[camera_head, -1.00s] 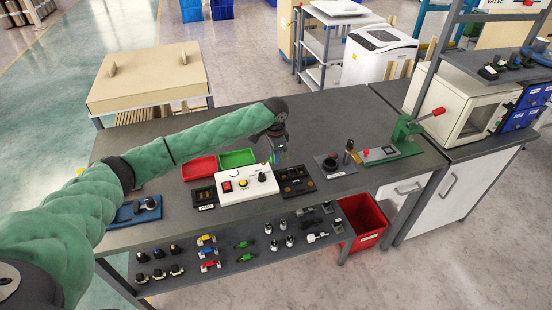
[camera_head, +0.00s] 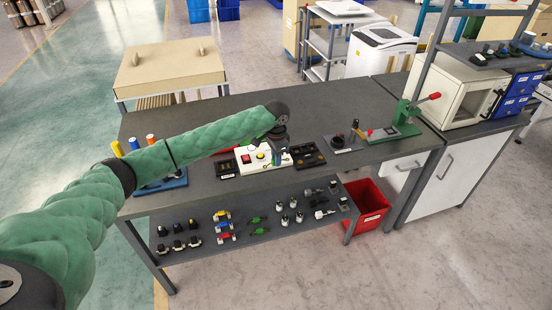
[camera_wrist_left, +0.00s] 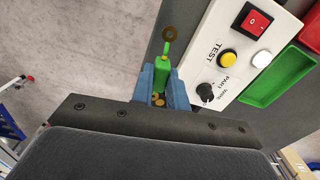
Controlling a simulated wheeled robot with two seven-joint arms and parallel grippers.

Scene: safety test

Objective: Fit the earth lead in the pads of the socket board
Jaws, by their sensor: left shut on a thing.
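My left gripper (camera_wrist_left: 163,92) is shut on the earth lead (camera_wrist_left: 162,72), a green body with a thin yellow-green end and a brass ring. In the left wrist view the ring points away, over bare grey table beside the white test panel (camera_wrist_left: 219,62). In the head view the left gripper (camera_head: 281,158) is at the right end of that panel, and the lead is too small to make out. A dark board (camera_head: 310,159) with brass-coloured spots lies just right of it, possibly the socket board; its label is unreadable. My right gripper is not in view.
A green tray (camera_wrist_left: 277,77) and a red tray (camera_wrist_left: 312,32) lie beside the panel. A green lever press (camera_head: 405,122) stands at the right, and a blue rack (camera_head: 172,183) at the left.

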